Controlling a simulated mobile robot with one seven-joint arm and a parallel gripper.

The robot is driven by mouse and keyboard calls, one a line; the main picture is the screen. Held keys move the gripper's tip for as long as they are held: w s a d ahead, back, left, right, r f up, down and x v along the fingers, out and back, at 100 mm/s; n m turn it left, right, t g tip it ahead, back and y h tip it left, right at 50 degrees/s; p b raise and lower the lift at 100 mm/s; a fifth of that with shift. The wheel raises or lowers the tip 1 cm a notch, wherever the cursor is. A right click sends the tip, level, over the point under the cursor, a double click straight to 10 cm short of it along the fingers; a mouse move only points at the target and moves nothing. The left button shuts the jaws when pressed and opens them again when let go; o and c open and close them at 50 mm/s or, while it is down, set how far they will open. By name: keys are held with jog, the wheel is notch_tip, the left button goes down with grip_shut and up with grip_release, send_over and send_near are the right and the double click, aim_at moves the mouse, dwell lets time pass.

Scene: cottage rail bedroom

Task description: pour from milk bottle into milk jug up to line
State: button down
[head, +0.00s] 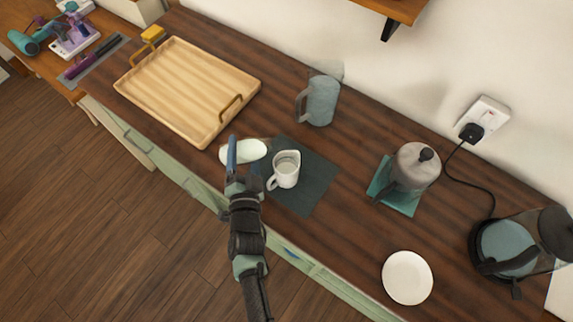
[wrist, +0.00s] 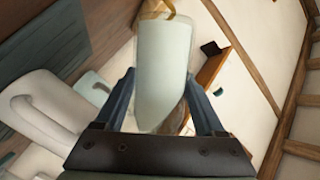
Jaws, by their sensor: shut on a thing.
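The milk bottle (head: 252,151), whitish with pale contents, is held in my gripper (head: 242,168) above the counter's front edge. It looks strongly tilted in the head view, close to the milk jug. In the wrist view the bottle (wrist: 163,70) sits between the two fingers (wrist: 163,100), which are shut on it. The milk jug (head: 286,170), white with a handle, stands upright on a dark mat (head: 318,172), just right of my gripper. The jug (wrist: 55,125) shows at the left in the wrist view. I cannot make out its fill line or milk level.
A wooden tray (head: 185,85) lies at the back left. A blue-grey pitcher (head: 322,101) stands behind the mat. A lidded metal pot (head: 414,167) on a teal mat, a white plate (head: 407,277) and a kettle (head: 508,247) are to the right.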

jog(key=shift+w+a+f+m+b, duration=0.1)
jog(key=shift+f+m+b, duration=0.05)
jog(key=shift+f+b, duration=0.25)
jog(key=shift+a+f+m+b, duration=0.15)
jog(key=shift+f+b, duration=0.1)
jog(key=shift+f, duration=0.25)
jog(key=shift+a+r+m+t, duration=0.1)
jog(key=shift+r+m+t, duration=0.3)
jog(key=shift+r+m, duration=0.1)
jog(key=shift+a+r+m+b, duration=0.1)
jog(key=shift+m+b, duration=0.2)
jog(key=shift+b, duration=0.3)
jog(key=shift+w+a+r+m+t, duration=0.1)
jog(key=shift+r+m+t, duration=0.2)
jog(key=shift+r+m, duration=0.2)
jog(key=shift+r+m+b, duration=0.3)
jog(key=shift+m+b, duration=0.1)
jog(key=shift+d+r+m+t+b, duration=0.15)
jog(key=shift+r+m+b, duration=0.25)
jog(key=shift+m+b, duration=0.1)
jog(key=shift+d+r+m+t+b, duration=0.1)
jog(key=shift+r+m+t+b, duration=0.05)
jog(key=shift+r+m+b, duration=0.25)
